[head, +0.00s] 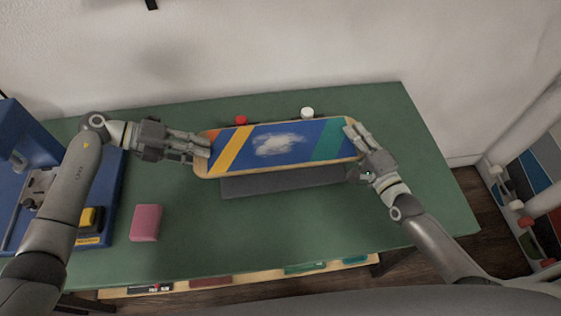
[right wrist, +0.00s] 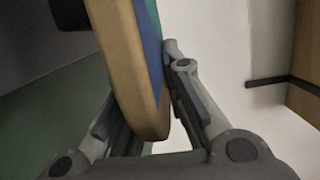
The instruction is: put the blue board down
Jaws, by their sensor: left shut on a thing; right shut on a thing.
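The blue board (head: 295,142) has a yellow stripe, a teal stripe, an orange end and a pale whitish patch in its middle. It is above the green table, over a dark grey mat (head: 285,181); I cannot tell whether it touches anything below. My left gripper (head: 205,146) is shut on its left end. My right gripper (head: 354,140) is shut on its right end. In the right wrist view the board's wooden edge (right wrist: 135,75) stands between the fingers of my right gripper (right wrist: 143,100).
A pink block (head: 146,222) lies on the green table (head: 255,240) at the left front. A blue machine (head: 112,195) with a yellow button (head: 91,217) stands at the left. A red knob (head: 241,120) and a white-topped item (head: 307,112) are behind the board. A board rack (head: 525,200) stands at the right.

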